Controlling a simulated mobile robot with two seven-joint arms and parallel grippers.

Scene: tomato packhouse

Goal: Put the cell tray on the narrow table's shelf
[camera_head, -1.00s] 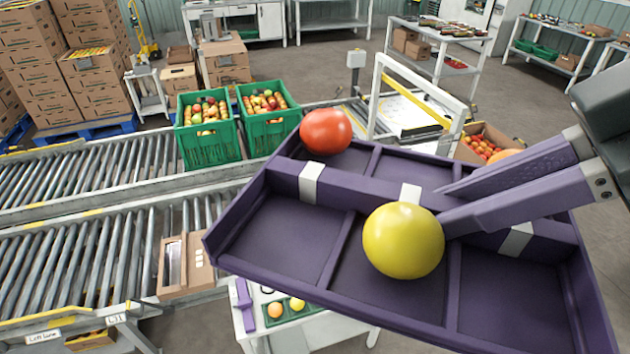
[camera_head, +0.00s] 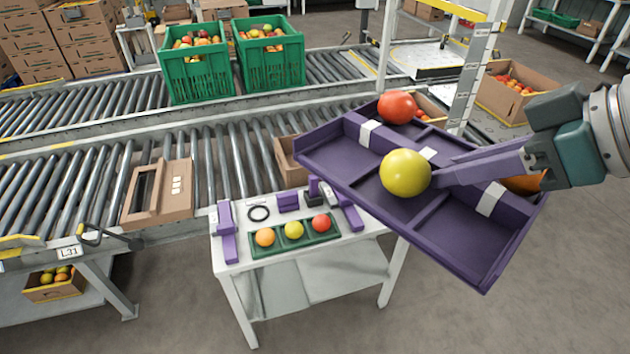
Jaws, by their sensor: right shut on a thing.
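The purple cell tray (camera_head: 456,240) is held in the air, tilted in the picture, at the right of the head view. A yellow tomato (camera_head: 405,173) and a red tomato (camera_head: 397,107) sit in its cells. An orange fruit (camera_head: 524,183) shows partly behind my right gripper. My right gripper (camera_head: 438,172) is shut on the tray's middle bar; the yellow tomato partly hides the fingertips. The narrow white table (camera_head: 222,262) stands below and left of the tray. Its lower shelf (camera_head: 325,290) looks bare where it shows. My left gripper is out of view.
Floor right of the table is clear.

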